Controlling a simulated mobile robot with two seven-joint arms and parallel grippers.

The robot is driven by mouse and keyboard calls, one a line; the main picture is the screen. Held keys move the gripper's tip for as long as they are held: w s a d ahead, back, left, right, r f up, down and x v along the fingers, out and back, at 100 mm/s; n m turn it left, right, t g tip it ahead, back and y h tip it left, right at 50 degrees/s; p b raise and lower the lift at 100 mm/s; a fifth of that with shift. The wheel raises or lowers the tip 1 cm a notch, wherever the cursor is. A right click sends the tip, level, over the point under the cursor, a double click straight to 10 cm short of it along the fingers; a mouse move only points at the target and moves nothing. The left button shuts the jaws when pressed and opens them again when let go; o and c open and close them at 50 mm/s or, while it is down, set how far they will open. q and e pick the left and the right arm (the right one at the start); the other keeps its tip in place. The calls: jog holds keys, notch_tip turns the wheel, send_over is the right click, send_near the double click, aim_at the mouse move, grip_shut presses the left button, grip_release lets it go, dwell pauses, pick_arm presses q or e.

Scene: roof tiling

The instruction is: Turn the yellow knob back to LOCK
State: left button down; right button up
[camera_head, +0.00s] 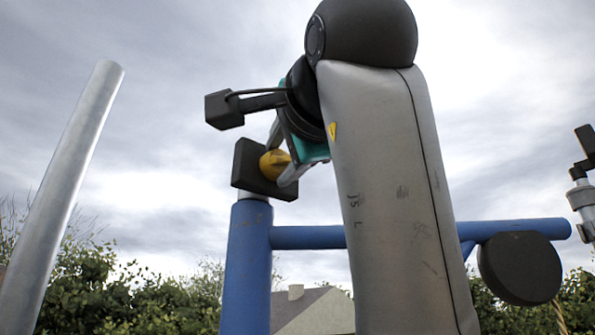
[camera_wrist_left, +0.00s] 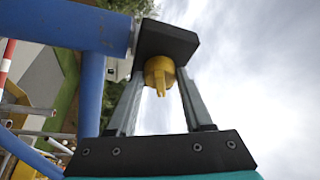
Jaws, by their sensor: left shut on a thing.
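The yellow knob (camera_head: 273,163) sits on the face of a dark square block (camera_head: 247,172) on top of a blue post. In the left wrist view the knob (camera_wrist_left: 159,74) shows with a narrow tab pointing towards my wrist. My left gripper (camera_head: 282,167) is shut on the knob, with one grey finger on each side of it; the fingers also show in the left wrist view (camera_wrist_left: 160,80). No LOCK marking can be read in either view. My left forearm covers part of the scene right of the knob. My right gripper does not show.
A blue post (camera_head: 248,265) carries a horizontal blue bar (camera_head: 310,238) running right behind my left arm. A dark round disc (camera_head: 520,267) is near the bar's right end. A grey pole (camera_head: 62,185) leans at left. Open sky surrounds the knob's left side.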

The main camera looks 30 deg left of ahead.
pick_arm(q)
jog(key=shift+r+m+g+h, duration=0.15)
jog(key=shift+m+h, duration=0.25)
jog(key=shift+m, duration=0.75)
jog(key=shift+r+m+g+h, duration=0.15)
jog(key=shift+m+h, duration=0.25)
jog(key=shift+m, duration=0.75)
jog(key=shift+f, duration=0.1)
jog(key=shift+c, duration=1.6)
grip_release()
jog(key=shift+w, duration=0.1)
